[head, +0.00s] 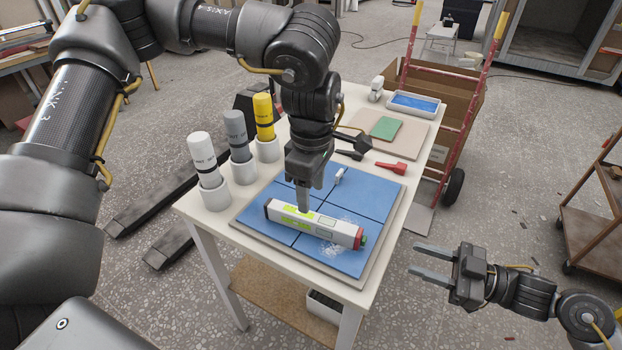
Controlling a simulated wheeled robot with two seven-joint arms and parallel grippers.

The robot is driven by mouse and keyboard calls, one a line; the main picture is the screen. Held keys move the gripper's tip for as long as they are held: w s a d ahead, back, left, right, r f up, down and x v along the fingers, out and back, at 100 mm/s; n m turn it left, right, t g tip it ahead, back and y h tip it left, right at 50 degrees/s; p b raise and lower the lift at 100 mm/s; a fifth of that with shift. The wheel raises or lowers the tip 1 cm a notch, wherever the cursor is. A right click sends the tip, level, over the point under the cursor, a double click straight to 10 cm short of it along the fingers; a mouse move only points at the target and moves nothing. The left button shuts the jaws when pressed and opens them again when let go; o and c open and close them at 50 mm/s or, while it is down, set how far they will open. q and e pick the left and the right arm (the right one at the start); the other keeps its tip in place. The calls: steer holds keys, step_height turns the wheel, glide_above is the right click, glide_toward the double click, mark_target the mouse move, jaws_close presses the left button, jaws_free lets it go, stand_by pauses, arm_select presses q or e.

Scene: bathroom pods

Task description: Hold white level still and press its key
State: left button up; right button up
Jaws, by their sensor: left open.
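The white level (330,228) lies across the blue tiled board (275,194) on the table, with yellow-green panels along it and a red end cap at its right. A small green part (364,240) shows at that red end; I cannot tell if it is the key. My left gripper (304,208) points straight down at the level's left half, open, its fingers at the level's upper edge. I cannot tell whether they touch it. My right gripper (416,259) is open and empty, off the table's right side, its fingers pointing left toward the table.
White, grey and yellow tubes (237,136) stand in white cups at the table's left. A red tool (391,167), a green block (386,128) and a blue-filled tray (413,104) lie toward the back. A red hand truck (462,110) stands behind the table's right side.

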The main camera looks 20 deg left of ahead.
mark_target(311, 216)
arm_select(q)
step_height(311, 216, down, 9)
steer(key=shift+r, duration=0.2)
stand_by(0.3)
jaws_close()
arm_select(e)
steer(key=shift+c, duration=0.2)
jaws_close()
stand_by(0.9)
stand_by(0.4)
